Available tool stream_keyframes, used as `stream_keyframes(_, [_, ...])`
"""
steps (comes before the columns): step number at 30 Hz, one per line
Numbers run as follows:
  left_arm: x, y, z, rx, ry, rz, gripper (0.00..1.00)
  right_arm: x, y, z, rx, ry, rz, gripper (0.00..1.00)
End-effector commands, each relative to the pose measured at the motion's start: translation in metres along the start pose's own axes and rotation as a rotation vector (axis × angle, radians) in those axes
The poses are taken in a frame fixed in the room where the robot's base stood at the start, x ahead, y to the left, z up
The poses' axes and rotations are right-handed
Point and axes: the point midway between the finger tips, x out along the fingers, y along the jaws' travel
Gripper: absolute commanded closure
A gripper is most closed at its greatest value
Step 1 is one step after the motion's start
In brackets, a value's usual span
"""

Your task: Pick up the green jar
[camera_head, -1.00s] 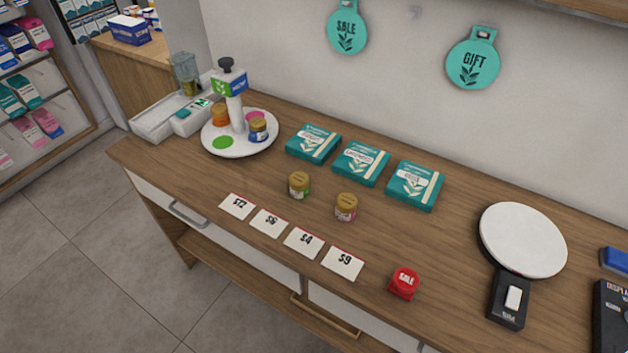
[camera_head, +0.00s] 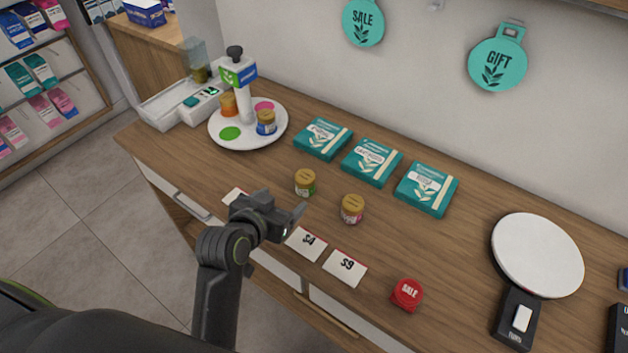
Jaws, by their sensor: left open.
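The green jar (camera_head: 305,183), with a gold lid and a green-and-white label, stands upright on the wooden counter. A similar jar with a gold lid and a reddish label (camera_head: 352,209) stands to its right. My left gripper (camera_head: 294,218) is open and empty, over the price cards in front of the green jar and apart from it. It hides part of the cards. My right gripper is not in view.
Price cards (camera_head: 346,267) lie along the front edge, with a red sale block (camera_head: 407,294) to their right. Teal boxes (camera_head: 371,162) lie behind the jars. A round white stand (camera_head: 275,140) holds an orange and a blue jar. A white disc (camera_head: 538,255) lies at right.

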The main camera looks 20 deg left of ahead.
Motion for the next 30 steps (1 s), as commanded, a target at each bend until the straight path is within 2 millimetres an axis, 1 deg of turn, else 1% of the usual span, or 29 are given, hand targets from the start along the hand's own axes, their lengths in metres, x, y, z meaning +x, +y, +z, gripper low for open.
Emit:
stream_keyframes(5, [0.024,0.000,-0.001,0.002,-0.001,0.002,0.27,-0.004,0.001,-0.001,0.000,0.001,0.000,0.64])
stream_keyframes(15, [0.078,0.000,0.000,0.001,-0.002,0.001,0.27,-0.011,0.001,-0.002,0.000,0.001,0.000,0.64])
stream_keyframes(21, [0.105,-0.001,0.001,0.001,-0.001,0.000,0.27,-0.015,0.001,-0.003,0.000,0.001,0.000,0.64])
stream_keyframes(25, [0.116,-0.001,0.001,0.001,-0.001,0.000,0.27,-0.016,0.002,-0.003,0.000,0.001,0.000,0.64])
stream_keyframes(30, [0.121,-0.001,0.003,0.001,-0.002,0.000,0.27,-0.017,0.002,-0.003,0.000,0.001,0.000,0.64])
